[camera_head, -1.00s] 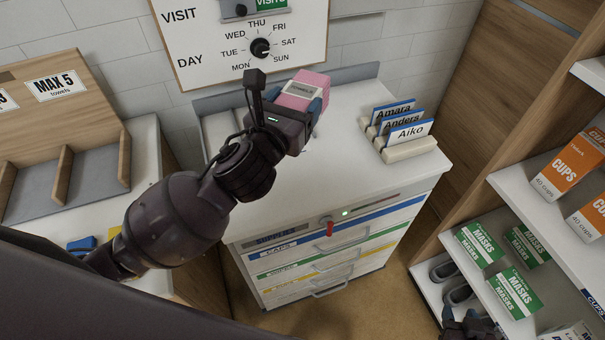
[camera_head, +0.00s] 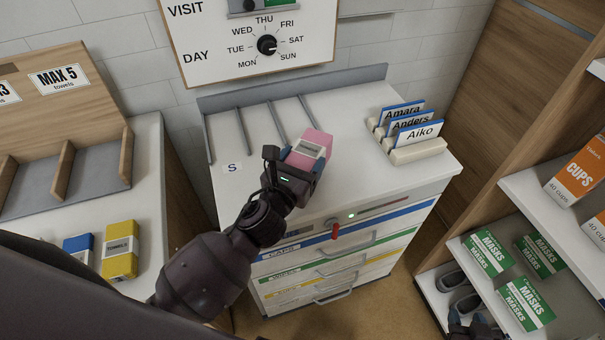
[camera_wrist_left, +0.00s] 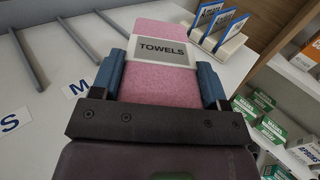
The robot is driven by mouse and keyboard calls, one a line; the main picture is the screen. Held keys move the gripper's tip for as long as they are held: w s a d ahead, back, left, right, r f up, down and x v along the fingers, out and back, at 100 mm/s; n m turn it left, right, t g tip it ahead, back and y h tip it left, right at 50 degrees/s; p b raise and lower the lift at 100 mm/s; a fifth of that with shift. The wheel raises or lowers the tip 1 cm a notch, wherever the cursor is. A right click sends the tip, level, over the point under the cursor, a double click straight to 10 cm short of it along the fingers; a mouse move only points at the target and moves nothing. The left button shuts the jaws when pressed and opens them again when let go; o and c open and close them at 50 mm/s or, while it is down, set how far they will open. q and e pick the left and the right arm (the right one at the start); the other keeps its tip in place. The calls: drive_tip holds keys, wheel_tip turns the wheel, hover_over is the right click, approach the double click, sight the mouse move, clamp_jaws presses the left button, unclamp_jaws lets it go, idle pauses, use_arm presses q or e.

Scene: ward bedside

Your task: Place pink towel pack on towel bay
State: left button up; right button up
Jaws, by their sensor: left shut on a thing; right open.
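The pink towel pack (camera_head: 314,142) has a pale label band reading TOWELS, seen clearly in the left wrist view (camera_wrist_left: 165,82). My left gripper (camera_head: 308,160) is shut on it, with a blue finger on each side of the pack. It holds the pack over the front part of the white cabinet top (camera_head: 222,138). Grey divider bars (camera_head: 240,130) run back from there to a raised rear edge, with an S label at the front left and an M label in the wrist view. Whether the pack touches the top is unclear. My right gripper (camera_head: 472,328) is at the bottom right edge, open and mostly cut off.
A card holder (camera_head: 418,150) with name cards stands on the cabinet's right side. A wooden rack (camera_head: 95,150) marked MAX 5 towels is at left, with a yellow pack (camera_head: 120,248) and a blue pack (camera_head: 78,250) in front. Shelves of cups and masks stand at right.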

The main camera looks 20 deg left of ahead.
use_arm(q)
drive_tip(key=shift+f+b, duration=0.55)
drive_tip(key=shift+f, duration=1.35)
drive_tip(key=shift+f, duration=0.1)
